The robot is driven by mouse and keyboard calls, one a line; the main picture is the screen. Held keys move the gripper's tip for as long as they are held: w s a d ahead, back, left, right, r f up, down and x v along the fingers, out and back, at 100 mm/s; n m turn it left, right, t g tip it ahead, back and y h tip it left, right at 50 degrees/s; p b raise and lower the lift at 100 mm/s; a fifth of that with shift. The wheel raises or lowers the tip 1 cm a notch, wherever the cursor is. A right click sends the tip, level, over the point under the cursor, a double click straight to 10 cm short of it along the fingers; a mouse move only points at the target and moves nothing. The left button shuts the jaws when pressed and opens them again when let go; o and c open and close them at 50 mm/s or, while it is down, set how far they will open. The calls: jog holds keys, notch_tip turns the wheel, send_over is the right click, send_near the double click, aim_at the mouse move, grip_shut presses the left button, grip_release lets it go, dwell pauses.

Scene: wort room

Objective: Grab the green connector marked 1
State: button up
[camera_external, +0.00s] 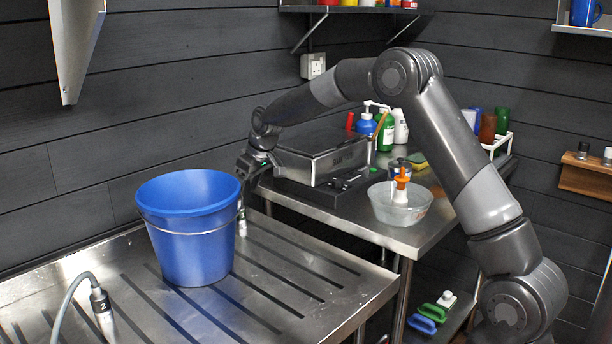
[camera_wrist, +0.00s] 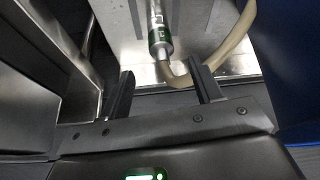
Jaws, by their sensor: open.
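The green-banded connector (camera_wrist: 160,44) shows in the wrist view just ahead of my gripper (camera_wrist: 162,74). It has a metal body, a dark green band with a small mark I cannot read surely, and a pale hose (camera_wrist: 232,45) curving beside it. My gripper is open, with one finger on each side of the line to the connector, and nothing is held. In the external view my gripper (camera_external: 244,176) hangs just right of the blue bucket (camera_external: 190,235). A connector (camera_external: 242,219) shows small below it, partly hidden by the bucket.
The bucket stands on the slatted metal bench (camera_external: 330,262), close to my gripper. A second connector marked 2 (camera_external: 100,301) with a grey hose stands at the front left. A side table (camera_external: 425,232) holds a metal-lidded device, a glass bowl (camera_external: 400,209) and bottles.

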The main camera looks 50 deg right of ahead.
aim_at(239, 207)
jog(key=x, duration=0.9)
jog(key=shift+w, duration=0.15)
jog(key=shift+c, duration=0.5)
jog(key=c, duration=1.1)
